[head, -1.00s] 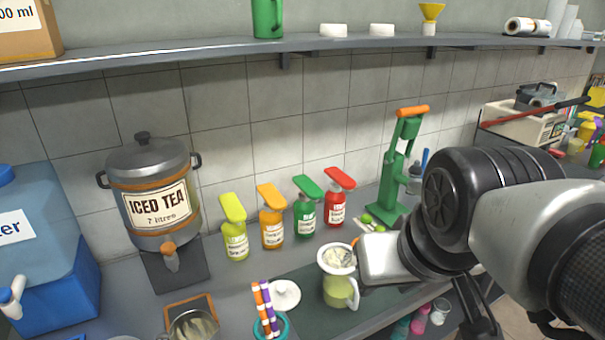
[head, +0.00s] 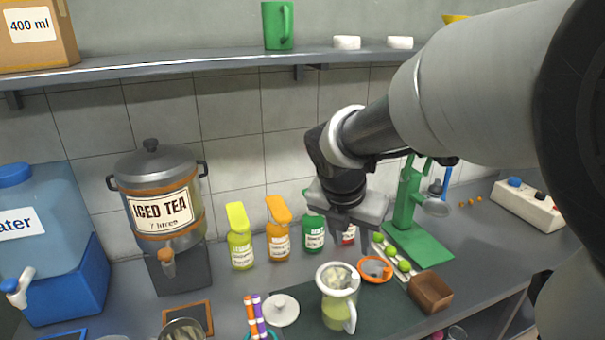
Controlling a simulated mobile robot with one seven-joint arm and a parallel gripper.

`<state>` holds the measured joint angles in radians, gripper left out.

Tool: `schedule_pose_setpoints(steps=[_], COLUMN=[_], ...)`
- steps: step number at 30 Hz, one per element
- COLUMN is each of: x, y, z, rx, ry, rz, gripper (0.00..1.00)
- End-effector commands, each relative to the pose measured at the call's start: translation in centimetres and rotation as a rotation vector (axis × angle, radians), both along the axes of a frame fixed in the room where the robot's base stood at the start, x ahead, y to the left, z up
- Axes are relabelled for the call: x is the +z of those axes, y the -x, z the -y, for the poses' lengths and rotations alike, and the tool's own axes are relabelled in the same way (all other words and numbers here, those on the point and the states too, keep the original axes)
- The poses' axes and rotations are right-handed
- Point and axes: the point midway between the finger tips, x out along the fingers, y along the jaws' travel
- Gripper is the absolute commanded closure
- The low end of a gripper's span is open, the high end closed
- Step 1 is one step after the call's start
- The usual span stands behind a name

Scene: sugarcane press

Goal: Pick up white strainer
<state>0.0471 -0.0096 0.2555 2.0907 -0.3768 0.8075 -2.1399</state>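A white round rim with a pale inside, which looks like the white strainer (head: 338,276), sits on top of a jug (head: 338,312) of pale green liquid on the dark mat. I cannot clearly tell the strainer from the jug's own rim. An orange-rimmed strainer (head: 375,269) lies just right of the jug.
A white lid (head: 281,310) and striped straws (head: 256,316) are left of the jug. A brown box (head: 430,291), limes (head: 404,266) and a green press (head: 413,215) stand to the right. Squeeze bottles (head: 278,240) line the back, near the iced tea urn (head: 162,208).

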Motion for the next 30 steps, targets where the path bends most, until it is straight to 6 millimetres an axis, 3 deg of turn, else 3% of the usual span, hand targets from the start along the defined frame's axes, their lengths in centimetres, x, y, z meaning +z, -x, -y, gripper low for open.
schedule_pose_setpoints(steps=[15,23,30], x=[-9.7,-11.3,-14.7], y=[-3.2,-3.9,-5.1], z=[2.1,2.4,2.9], rx=[0.0,0.0,0.0], ry=[0.0,-0.001,0.0], rz=[-0.005,-0.002,-0.005], gripper=[0.63,0.63,0.63])
